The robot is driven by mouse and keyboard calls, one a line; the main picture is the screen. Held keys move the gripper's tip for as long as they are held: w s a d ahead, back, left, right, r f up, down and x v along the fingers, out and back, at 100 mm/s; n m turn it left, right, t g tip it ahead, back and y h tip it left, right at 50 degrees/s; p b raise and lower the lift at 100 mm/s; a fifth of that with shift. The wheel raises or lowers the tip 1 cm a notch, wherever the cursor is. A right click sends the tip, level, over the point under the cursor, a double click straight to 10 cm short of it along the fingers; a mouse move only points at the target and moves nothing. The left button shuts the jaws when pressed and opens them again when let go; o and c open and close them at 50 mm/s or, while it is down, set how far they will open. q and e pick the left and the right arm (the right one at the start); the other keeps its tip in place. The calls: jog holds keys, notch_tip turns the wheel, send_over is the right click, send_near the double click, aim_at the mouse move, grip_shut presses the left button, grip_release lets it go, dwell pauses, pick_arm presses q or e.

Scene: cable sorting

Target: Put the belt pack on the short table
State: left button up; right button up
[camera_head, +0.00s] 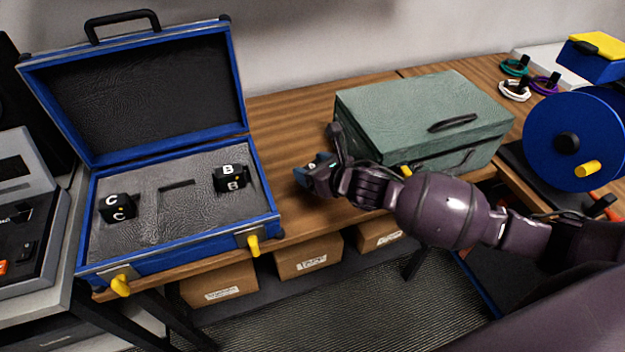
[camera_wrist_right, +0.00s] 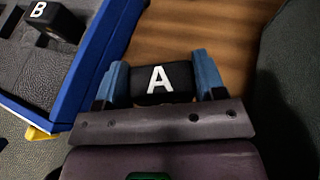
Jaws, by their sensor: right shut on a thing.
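The black belt pack marked A (camera_wrist_right: 160,82) is between the blue fingers of my right gripper (camera_head: 312,174) in the right wrist view. The gripper is shut on it. In the head view the pack is mostly hidden by the gripper, which hangs above the wooden table (camera_head: 290,110) between the open blue case and the green box. Belt packs marked B (camera_head: 229,178) and C (camera_head: 117,208) sit in the case's grey foam, with a dark slot between them. I cannot tell which table surface is the short one. My left gripper is not in view.
The open blue case (camera_head: 190,230) stands left of the gripper. A green toolbox (camera_head: 420,110) is close on the right, behind my arm. A blue reel (camera_head: 575,140) and cable coils (camera_head: 515,90) are farther right. Cardboard boxes (camera_head: 308,257) sit below. Bare wood shows between case and toolbox.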

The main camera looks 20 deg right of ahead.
notch_tip(320, 180, down, 4)
jog(key=shift+f+b, duration=0.1)
jog(key=shift+b, duration=0.35)
jog(key=o, duration=0.5)
jog(key=shift+f, duration=0.1)
jog(key=o, duration=0.5)
